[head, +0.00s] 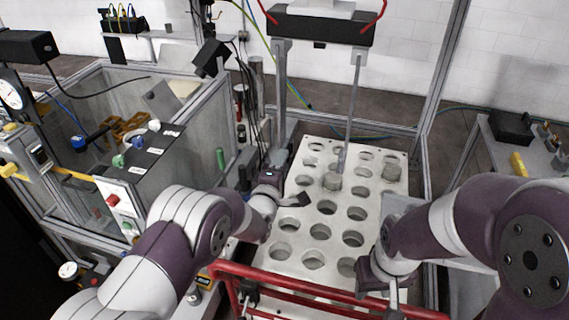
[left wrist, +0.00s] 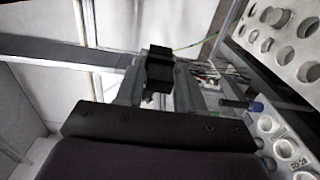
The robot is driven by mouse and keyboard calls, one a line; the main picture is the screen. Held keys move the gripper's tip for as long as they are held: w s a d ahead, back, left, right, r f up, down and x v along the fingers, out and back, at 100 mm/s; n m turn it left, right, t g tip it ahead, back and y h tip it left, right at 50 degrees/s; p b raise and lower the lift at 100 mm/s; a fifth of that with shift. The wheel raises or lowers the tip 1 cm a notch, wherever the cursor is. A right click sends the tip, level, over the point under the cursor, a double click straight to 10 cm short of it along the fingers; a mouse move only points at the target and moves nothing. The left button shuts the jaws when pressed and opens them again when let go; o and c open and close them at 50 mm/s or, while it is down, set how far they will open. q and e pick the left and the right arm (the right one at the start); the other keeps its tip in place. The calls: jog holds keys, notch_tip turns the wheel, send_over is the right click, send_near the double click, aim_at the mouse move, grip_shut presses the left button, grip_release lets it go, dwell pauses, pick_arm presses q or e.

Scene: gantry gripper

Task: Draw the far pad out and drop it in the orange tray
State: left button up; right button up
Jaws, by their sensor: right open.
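My left gripper (head: 293,197) is over the left edge of the white holed rack. In the left wrist view its two grey fingers (left wrist: 158,88) are on either side of a small dark block (left wrist: 159,66), which looks like a pad held between them. A dark piece (head: 303,199) also shows at its tip in the head view. An orange-brown tray (head: 122,128) is inside the framed enclosure at the left, partly hidden by its rim. My right gripper (head: 391,292) is open at the lower right, partly hidden by its arm.
A red rail (head: 300,277) crosses in front. A control box (head: 150,150) stands between my left arm and the tray.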

pick_arm(q)
jog(key=shift+r, duration=0.15)
jog(key=shift+r, duration=0.1)
grip_shut()
jog(key=shift+s, duration=0.15)
jog(key=p+v, duration=0.2)
jog(key=v, duration=0.4)
jog(key=shift+s+a+f, duration=0.15)
jog(key=shift+s+f, duration=0.1)
jog(key=shift+s, duration=0.1)
dwell(0.3)
